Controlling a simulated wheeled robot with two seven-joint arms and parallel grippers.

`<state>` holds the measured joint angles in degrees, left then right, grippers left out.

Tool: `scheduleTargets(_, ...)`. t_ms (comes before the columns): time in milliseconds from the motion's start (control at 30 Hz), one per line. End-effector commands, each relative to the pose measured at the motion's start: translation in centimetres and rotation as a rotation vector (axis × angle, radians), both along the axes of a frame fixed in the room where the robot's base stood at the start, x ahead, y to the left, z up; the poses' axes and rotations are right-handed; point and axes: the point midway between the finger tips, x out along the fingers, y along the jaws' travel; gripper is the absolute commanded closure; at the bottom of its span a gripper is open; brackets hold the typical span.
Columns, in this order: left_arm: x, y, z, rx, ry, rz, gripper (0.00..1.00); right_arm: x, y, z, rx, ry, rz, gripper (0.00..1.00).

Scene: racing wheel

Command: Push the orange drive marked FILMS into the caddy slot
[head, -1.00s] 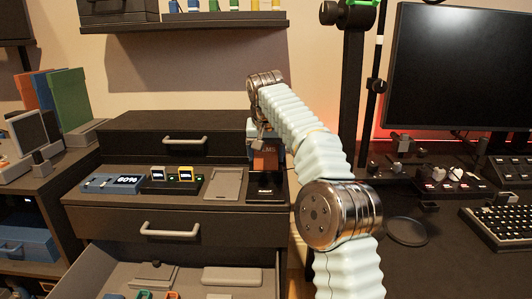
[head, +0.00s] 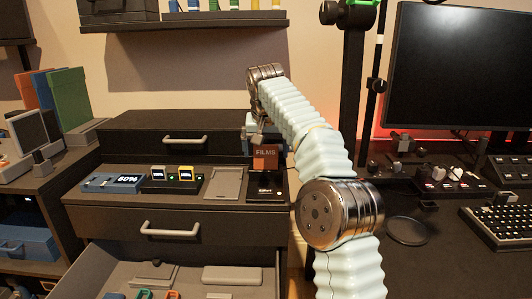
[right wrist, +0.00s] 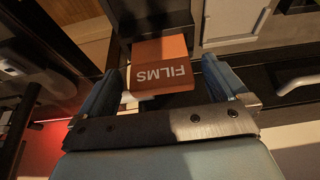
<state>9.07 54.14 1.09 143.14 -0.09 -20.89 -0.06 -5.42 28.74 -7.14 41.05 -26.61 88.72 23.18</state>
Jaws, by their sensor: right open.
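The orange drive marked FILMS (head: 265,157) stands upright at the back of the black caddy (head: 266,188), its label facing the head camera. Its lower end meets the caddy, and how deep it sits in the slot cannot be seen. In the right wrist view the drive (right wrist: 160,66) shows between the two blue fingers of my right gripper (right wrist: 162,88), with its label upside down. The fingers are open, with a gap visible on each side of the drive. In the head view my right gripper (head: 257,131) is beside and above the drive, partly hidden by my arm.
An open drawer (head: 180,277) juts out below. A monitor (head: 460,68) and keyboard (head: 500,228) are at right.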

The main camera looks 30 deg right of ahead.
Motion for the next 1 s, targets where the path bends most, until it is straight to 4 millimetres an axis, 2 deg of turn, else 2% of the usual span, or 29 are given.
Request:
scheduleTargets(33, -0.1, -0.2, 1.1, -0.002, 0.002, -0.003, 0.00, -0.4, 0.3, 1.9, 0.000, -0.003, 0.002, 0.00)
scheduleTargets(200, -0.2, -0.7, 2.8, -0.010, 0.004, -0.012, 0.00, -1.8, 1.2, 6.0, -0.001, -0.004, 0.001, 0.00)
scheduleTargets(400, -0.2, -0.7, 4.3, -0.012, 0.005, -0.014, 0.00, -3.1, 1.9, 9.3, 0.000, -0.002, 0.000, 0.00)
scheduleTargets(600, -0.2, -0.7, 4.7, -0.012, 0.005, -0.016, 0.00, -3.6, 2.2, 10.3, 0.000, -0.001, 0.000, 0.00)
scheduleTargets(1000, -0.2, -0.7, 4.6, -0.012, 0.005, -0.016, 0.00, -3.6, 2.2, 10.3, -0.001, -0.001, 0.000, 0.00)
